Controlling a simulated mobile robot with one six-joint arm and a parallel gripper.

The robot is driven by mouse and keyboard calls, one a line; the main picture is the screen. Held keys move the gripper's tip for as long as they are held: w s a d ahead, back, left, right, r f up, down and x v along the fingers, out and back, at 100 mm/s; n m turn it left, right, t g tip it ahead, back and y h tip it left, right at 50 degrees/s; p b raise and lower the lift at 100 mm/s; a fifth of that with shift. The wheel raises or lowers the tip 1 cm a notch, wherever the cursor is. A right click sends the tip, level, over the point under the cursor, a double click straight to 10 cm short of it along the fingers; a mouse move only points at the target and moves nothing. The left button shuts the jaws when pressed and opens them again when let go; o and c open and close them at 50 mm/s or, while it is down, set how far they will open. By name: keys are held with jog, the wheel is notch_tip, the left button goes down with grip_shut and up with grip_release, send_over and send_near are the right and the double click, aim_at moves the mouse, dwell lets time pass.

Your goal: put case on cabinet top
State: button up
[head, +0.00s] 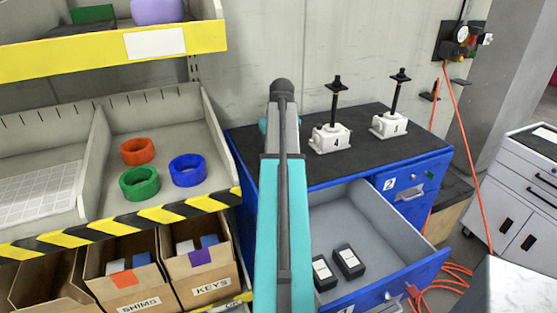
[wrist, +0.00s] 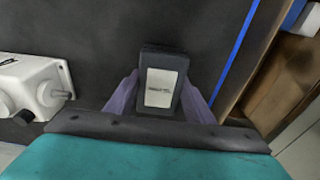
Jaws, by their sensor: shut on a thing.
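In the wrist view my gripper (wrist: 160,98) is shut on a black case (wrist: 161,58) with a white label, one finger on each side. The case is over the dark cabinet top (wrist: 110,30); I cannot tell whether it touches it. In the head view my arm hides the gripper and the held case. The blue cabinet's dark top (head: 350,165) shows to the right of my arm. Two more black cases, one left (head: 324,273) and one right (head: 348,262), lie in the cabinet's open drawer (head: 385,262).
One jack (wrist: 32,85) is left of the gripper in the wrist view. A shelf rack with rings (head: 140,184) and cardboard bins (head: 125,270) stands left. The top's front part is clear.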

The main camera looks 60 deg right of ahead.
jog(key=shift+f, duration=0.45)
jog(key=o, duration=1.3)
jog(key=shift+o, duration=0.2)
notch_tip(320, 180, up, 12)
jog(key=s+p, duration=0.1)
jog(key=p, duration=0.6)
jog(key=shift+a+p, duration=0.4)
